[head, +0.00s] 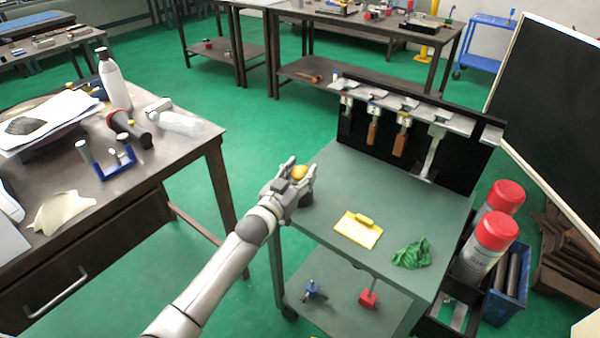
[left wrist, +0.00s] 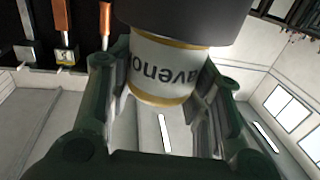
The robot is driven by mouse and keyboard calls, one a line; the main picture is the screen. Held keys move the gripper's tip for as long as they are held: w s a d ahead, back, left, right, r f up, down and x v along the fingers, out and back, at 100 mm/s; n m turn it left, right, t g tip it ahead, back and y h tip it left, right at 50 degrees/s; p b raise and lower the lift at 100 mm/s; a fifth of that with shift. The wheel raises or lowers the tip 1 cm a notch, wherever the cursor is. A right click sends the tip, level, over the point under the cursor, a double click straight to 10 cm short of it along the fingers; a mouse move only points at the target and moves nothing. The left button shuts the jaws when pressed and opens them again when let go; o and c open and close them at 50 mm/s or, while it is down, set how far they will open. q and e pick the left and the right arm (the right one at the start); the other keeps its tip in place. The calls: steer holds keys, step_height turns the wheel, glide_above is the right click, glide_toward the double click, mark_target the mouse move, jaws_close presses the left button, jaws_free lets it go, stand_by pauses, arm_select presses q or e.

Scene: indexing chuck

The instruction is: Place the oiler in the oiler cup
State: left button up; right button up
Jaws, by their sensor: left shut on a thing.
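My left gripper (head: 298,184) is at the left edge of the green cart top and is shut on the oiler. The oiler's rounded yellow top (head: 299,172) shows between the fingers in the head view. In the left wrist view, which is upside down, the oiler (left wrist: 165,68) is a white can with lettering and yellow bands, between the two fingers. A wider dark cylinder, apparently the oiler cup (left wrist: 185,15), covers the can's lower end. I cannot tell how deep the can sits. In the head view the dark cup (head: 307,198) is mostly hidden by the gripper. My right gripper is not in view.
The cart top (head: 330,210) holds a yellow pad (head: 358,229) and a green rag (head: 411,254). A black tool rack (head: 412,138) stands along its back. Red-capped cans (head: 490,245) stand at the right. A cluttered workbench (head: 165,160) is at the left.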

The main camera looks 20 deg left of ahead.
arm_select(q)
steer(key=o, duration=1.2)
steer(key=shift+f, duration=0.1)
steer(key=shift+c, duration=0.2)
